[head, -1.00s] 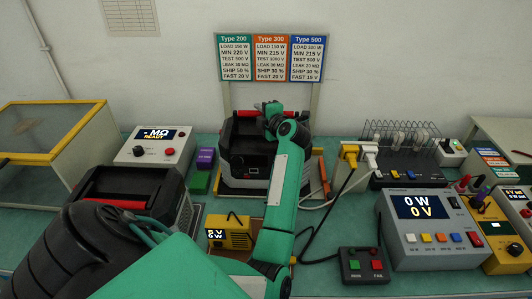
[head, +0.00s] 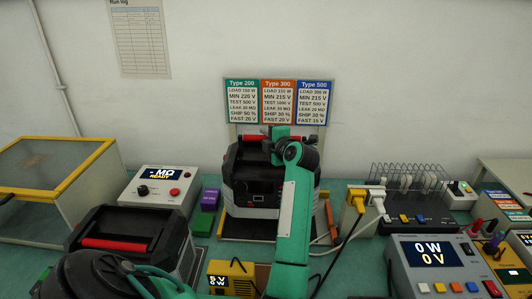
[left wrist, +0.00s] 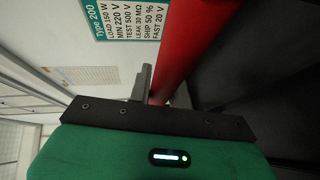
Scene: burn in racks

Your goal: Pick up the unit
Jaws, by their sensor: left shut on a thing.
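The unit (head: 246,196) is a black and grey box with a red top handle (head: 252,138), in the middle of the bench in the head view. My left gripper (head: 279,134) is shut on that handle from above, and my green forearm covers the unit's right side. The unit appears raised slightly above its wooden-edged base (head: 232,239). In the left wrist view the red handle (left wrist: 185,45) runs beside the finger, with the dark unit top at right. A second similar unit (head: 120,235) with a red handle stands front left. My right gripper is not in view.
A meter reading READY (head: 158,190) and purple and green blocks (head: 208,200) stand left of the unit. A type sign board (head: 278,101) is behind it. Plugs and cables (head: 362,197), a wire rack (head: 410,185) and a power meter (head: 432,262) are at right.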

